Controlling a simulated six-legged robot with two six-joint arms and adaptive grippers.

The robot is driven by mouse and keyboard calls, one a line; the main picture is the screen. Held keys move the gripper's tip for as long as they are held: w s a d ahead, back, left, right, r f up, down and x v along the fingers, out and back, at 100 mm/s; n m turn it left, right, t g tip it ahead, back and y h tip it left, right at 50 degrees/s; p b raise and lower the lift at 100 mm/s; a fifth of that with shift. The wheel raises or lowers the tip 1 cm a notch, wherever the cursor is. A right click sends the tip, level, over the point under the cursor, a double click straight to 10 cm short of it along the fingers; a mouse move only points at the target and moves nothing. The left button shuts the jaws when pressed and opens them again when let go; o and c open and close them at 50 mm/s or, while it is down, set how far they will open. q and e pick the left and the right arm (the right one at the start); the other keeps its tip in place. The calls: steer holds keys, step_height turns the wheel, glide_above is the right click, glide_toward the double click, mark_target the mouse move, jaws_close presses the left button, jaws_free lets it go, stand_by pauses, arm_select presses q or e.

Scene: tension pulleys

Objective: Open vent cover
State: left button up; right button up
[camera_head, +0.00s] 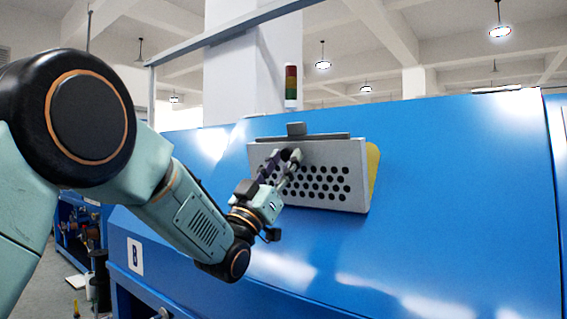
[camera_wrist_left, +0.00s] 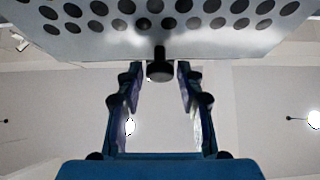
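The vent cover (camera_head: 335,172) is a pale grey plate with rows of round holes, on the sloped face of a blue machine. A dark bar runs along its top edge, and a yellow part shows behind its right side. In the left wrist view the perforated cover (camera_wrist_left: 225,40) fills the top, with a dark knob (camera_wrist_left: 160,70) sticking out from its edge. My left gripper (camera_head: 283,160) is in front of the cover's upper left part. In the wrist view its fingers (camera_wrist_left: 160,78) are apart, either side of the knob, with gaps. My right gripper is out of view.
The blue machine (camera_head: 460,190) fills the middle and right. A red and green signal light (camera_head: 291,86) stands behind its top edge. A white plate marked B (camera_head: 135,256) is at lower left. Floor with small items shows at far lower left.

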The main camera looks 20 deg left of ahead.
arm_select(q)
steer(key=shift+o, duration=1)
steer(key=shift+s, duration=0.1)
steer(key=v, duration=1.1)
steer(key=shift+s+f, duration=0.2)
steer(key=shift+f, duration=0.15)
steer(key=shift+a, duration=0.1)
